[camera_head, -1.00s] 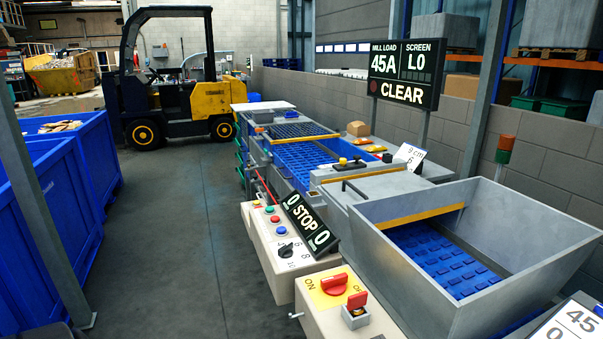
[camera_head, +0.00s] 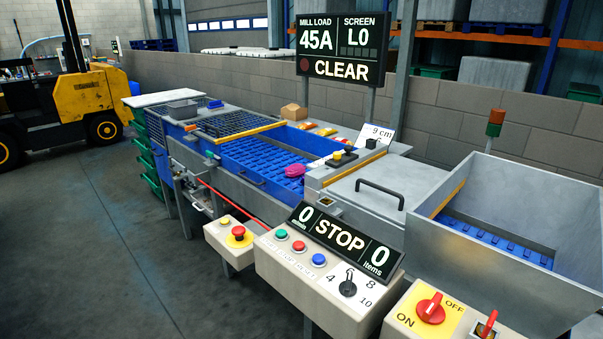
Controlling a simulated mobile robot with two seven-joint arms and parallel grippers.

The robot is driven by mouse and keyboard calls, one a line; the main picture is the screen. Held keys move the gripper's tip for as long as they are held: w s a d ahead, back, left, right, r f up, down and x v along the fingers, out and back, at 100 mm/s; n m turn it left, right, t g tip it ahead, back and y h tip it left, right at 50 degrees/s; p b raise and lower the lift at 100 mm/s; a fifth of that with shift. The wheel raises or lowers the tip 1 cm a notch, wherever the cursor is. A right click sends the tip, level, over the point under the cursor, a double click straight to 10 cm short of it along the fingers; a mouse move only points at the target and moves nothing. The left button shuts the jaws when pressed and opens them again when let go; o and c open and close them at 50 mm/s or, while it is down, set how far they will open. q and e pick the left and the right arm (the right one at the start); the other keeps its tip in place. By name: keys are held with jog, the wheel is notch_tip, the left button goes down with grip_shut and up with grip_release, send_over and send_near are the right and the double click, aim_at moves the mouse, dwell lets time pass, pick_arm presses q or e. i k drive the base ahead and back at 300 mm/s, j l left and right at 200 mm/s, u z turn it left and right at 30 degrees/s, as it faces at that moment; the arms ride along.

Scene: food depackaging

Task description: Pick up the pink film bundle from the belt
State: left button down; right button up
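The pink film bundle (camera_head: 295,170) is a small magenta lump. It lies on the blue cleated belt (camera_head: 250,158), at the belt's right side near the grey hinged cover. Neither of my grippers shows in the head view, so their state is hidden.
The grey cover (camera_head: 375,185) with a black handle stands right of the open belt. A control box (camera_head: 310,270) with buttons and a STOP sign (camera_head: 343,238) stands in front. A hopper (camera_head: 500,225) is at the right. A forklift (camera_head: 80,98) is at the left; the floor between is clear.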

aim_at(294, 171)
jog(key=j, duration=0.15)
jog(key=z, duration=0.85)
jog(key=i+j+z, duration=0.1)
jog(key=j+z, duration=1.15)
jog(key=k+j+z, duration=0.1)
jog(key=j+z, duration=0.3)
jog(key=k+j+z, duration=0.2)
jog(key=j, duration=0.35)
jog(key=k+j+z, duration=0.2)
jog(key=k+j, duration=0.2)
jog(key=j, duration=0.15)
jog(key=k+j+z, duration=0.2)
jog(key=j, duration=0.3)
jog(key=k, duration=0.1)
